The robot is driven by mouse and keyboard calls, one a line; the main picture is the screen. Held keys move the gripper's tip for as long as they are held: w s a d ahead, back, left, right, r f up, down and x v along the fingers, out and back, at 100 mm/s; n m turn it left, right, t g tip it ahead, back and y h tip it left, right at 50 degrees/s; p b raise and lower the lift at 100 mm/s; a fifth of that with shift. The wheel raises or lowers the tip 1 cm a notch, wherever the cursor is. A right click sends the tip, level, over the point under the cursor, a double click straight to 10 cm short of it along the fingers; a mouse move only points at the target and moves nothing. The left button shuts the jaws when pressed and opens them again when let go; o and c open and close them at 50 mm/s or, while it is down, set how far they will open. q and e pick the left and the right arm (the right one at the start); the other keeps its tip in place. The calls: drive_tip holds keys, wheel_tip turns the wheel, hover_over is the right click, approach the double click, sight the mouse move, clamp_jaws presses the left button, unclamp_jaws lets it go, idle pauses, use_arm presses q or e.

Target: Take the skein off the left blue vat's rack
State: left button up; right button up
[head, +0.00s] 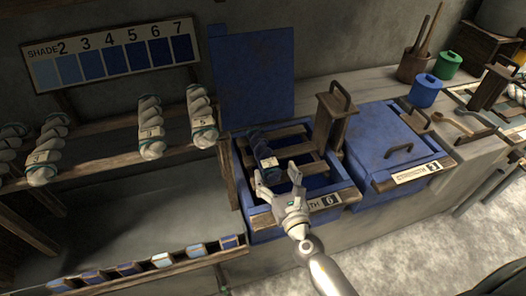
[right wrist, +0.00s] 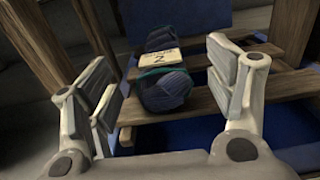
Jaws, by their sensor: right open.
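The left blue vat (head: 243,186) stands open, its blue lid (head: 254,75) upright behind it. A dark blue skein (head: 259,143) lies on the wooden rack (head: 298,130) across the vat. In the right wrist view the skein (right wrist: 166,92) has a teal tie and a pale tag reading 2, and lies on the rack slats (right wrist: 210,98). My right gripper (head: 280,178) is open and empty at the vat's front. In the wrist view its fingers (right wrist: 168,88) stand wide apart, with the skein beyond and between them, not touching. My left gripper is not in view.
A closed blue vat (head: 385,140) stands to the right, with a wooden post-like tool (head: 334,118) between the vats. Pale skeins (head: 202,117) lie on a shelf at left. A shade chart (head: 110,55) hangs behind. Blue and green pots (head: 425,91) stand further right.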

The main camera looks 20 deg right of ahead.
sight(271, 167)
drive_tip(key=shift+w+a+f, duration=0.1)
drive_tip(key=shift+w+f, duration=0.05)
drive_tip(key=shift+w, duration=1.2)
drive_tip(key=shift+w+a+f, duration=0.1)
drive_tip(key=shift+w, duration=1.25)
drive_tip(key=shift+d, duration=0.1)
drive_tip(key=c, duration=1.2)
